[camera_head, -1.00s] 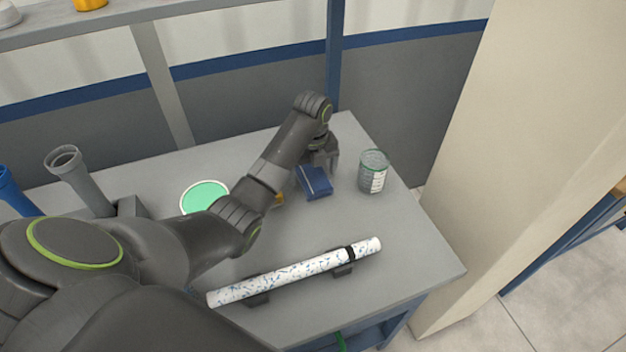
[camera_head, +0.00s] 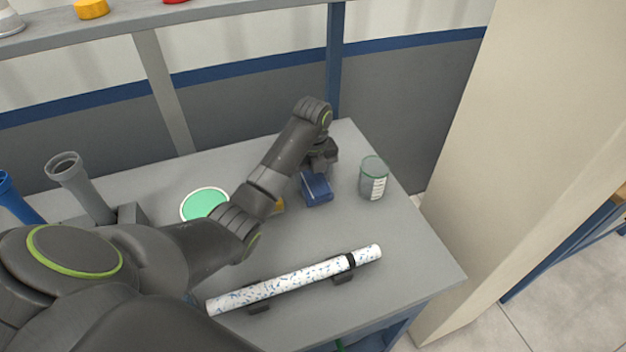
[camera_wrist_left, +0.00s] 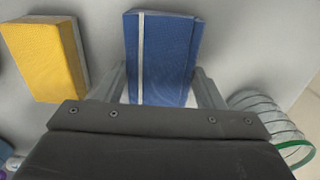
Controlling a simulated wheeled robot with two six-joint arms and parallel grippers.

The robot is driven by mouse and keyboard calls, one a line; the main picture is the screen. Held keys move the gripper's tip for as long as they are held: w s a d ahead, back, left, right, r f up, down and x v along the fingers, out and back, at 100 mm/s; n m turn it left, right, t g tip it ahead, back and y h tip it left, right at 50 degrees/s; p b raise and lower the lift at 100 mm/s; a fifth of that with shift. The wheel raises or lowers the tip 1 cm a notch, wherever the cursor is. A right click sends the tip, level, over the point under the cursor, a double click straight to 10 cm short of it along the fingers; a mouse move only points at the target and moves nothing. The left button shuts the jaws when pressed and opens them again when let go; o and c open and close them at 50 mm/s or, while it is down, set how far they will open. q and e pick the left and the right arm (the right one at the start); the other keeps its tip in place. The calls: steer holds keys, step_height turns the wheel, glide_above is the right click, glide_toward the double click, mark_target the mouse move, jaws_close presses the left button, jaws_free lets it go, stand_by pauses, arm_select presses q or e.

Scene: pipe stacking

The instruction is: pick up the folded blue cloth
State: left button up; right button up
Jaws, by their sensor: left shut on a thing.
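The folded blue cloth (camera_head: 317,189) lies near the right end of the grey table, partly covered by my left gripper (camera_head: 309,172). In the left wrist view the blue cloth (camera_wrist_left: 166,50) has a pale stripe along its length and sits between the two fingers of my left gripper (camera_wrist_left: 165,85), which is shut on it. From the head view I cannot tell whether the cloth is clear of the tabletop. My right gripper is not in view.
A clear jar with a green rim (camera_head: 373,178) stands close to the right of the cloth. A yellow block (camera_wrist_left: 45,60) is to its left in the wrist view. A speckled white pipe (camera_head: 295,282) rests on dark holders in front. A green-topped disc (camera_head: 204,203) lies left.

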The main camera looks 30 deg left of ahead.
mark_target(313, 180)
arm_select(q)
step_height(313, 180, up, 3)
steer(key=shift+f, duration=0.15)
step_height(313, 180, up, 5)
steer(key=p, duration=0.5)
steer(key=shift+r, duration=0.2)
steer(key=shift+r+p, duration=0.7)
